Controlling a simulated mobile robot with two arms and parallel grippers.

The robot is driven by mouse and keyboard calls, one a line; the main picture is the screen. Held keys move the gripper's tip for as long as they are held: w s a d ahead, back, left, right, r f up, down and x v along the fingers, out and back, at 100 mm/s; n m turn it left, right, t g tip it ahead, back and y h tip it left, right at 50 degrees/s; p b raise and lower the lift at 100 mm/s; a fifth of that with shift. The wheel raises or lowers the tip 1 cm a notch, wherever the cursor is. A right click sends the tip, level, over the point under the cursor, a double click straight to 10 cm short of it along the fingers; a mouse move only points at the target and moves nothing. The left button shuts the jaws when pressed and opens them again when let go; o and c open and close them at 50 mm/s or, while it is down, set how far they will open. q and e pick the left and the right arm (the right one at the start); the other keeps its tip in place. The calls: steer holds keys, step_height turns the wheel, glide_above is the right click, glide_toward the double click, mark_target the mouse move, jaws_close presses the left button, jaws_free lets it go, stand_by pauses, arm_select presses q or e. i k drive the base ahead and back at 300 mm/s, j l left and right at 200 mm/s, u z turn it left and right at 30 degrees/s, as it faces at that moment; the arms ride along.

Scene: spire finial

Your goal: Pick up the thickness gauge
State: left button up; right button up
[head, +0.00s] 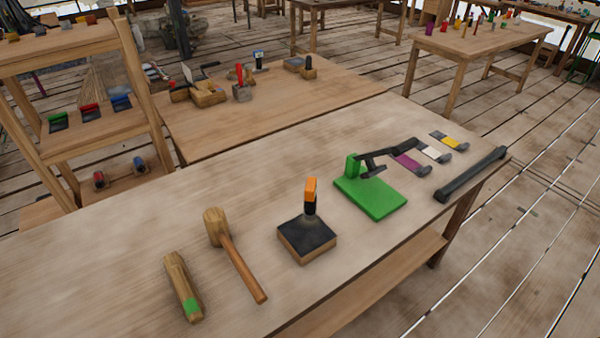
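No object is clearly identifiable as the thickness gauge. The closest candidate is a flat green plate (370,197) with a short green upright (353,167) at its back edge, lying on the right half of the near table. A dark jointed arm (374,170) shows beside the upright and reaches right; I cannot tell whether it is joined to it. Small flat pieces lie beyond it: one purple (408,162), one white (433,151) and one yellow (450,141), each with dark parts. Neither of my grippers is in view.
On the near wooden table (110,255) are a green-marked wooden piece (182,285), a mallet (236,255), a dark-topped block (307,240) with an orange-topped tool (310,195), and a black bar (470,174) near the right edge. The table's left part is clear.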

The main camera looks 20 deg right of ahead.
mark_target(310, 196)
steer(key=l+u, duration=0.7)
steer(key=u, duration=0.15)
steer(key=l, duration=0.5)
steer(key=k+l+u, duration=0.15)
steer(key=l, duration=0.35)
steer(key=k+l, duration=0.1)
steer(key=l, duration=0.45)
steer(key=k+l+u, duration=0.1)
steer(key=l, duration=0.4)
